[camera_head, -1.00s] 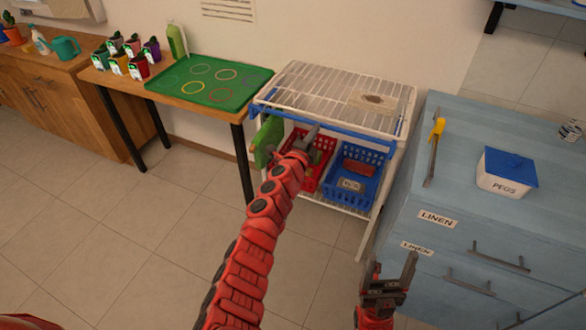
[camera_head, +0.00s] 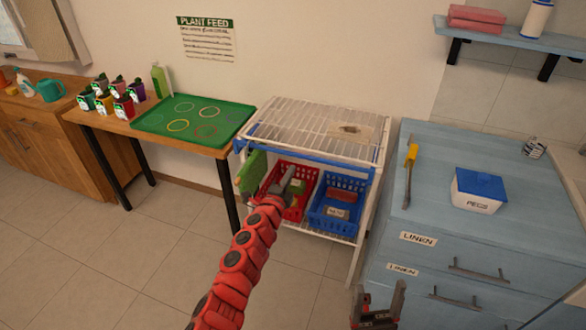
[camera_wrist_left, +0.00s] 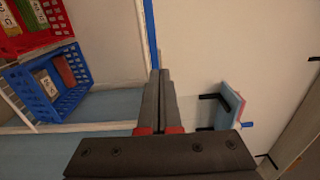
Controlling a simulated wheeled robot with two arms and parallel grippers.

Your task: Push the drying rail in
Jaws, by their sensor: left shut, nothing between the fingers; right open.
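The drying rail appears to be the blue bar (camera_head: 308,157) along the front of the white wire-topped rack (camera_head: 285,128). A blue strip also shows in the left wrist view (camera_wrist_left: 150,32), running toward my fingertips. My left gripper (camera_head: 287,179) is shut and empty. In the head view it appears just below the bar, in front of the red basket. In the left wrist view its closed fingers (camera_wrist_left: 160,75) overlap the strip's end; I cannot tell whether they touch. My right gripper (camera_head: 378,300) is open and empty, low by the blue cabinet.
A red basket (camera_head: 297,205) and a blue basket (camera_head: 334,218) stand inside the rack. A green panel (camera_head: 251,174) hangs at its left front. A green tray table (camera_head: 193,122) stands left, the blue cabinet (camera_head: 480,225) right. The floor in front is clear.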

